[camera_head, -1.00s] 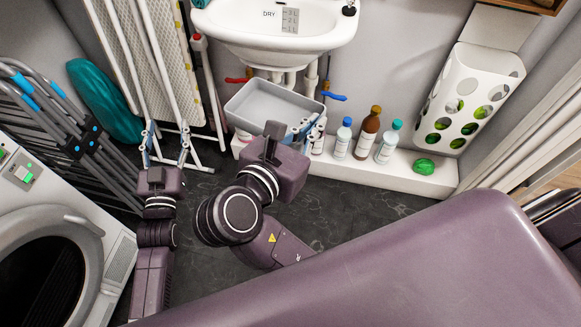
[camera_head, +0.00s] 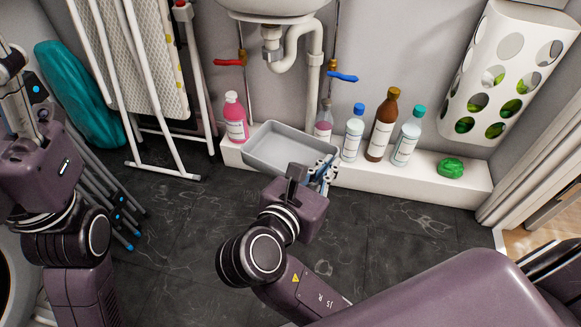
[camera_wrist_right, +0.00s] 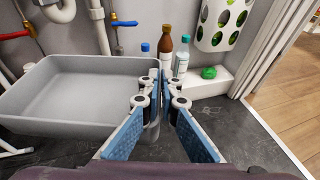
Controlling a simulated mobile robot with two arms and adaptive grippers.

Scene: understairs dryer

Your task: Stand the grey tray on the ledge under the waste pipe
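The grey tray (camera_head: 268,162) is a shallow, empty rectangular tray, roughly level, at the front of the white ledge (camera_head: 405,180). It overlaps the ledge's front edge in the head view; I cannot tell whether it touches the ledge. My right gripper (camera_head: 324,170) is shut on the tray's right wall; in the right wrist view the fingertips (camera_wrist_right: 164,84) close on the tray's rim (camera_wrist_right: 105,61). The white waste pipe (camera_head: 297,45) hangs under the basin, above and behind the tray. My left gripper (camera_head: 18,100) is at the left edge, partly cut off, holding nothing visible.
A pink bottle (camera_head: 235,118) stands left of the tray. Red (camera_head: 228,62) and blue (camera_head: 342,76) valve handles flank the pipe. A drying rack stands left.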

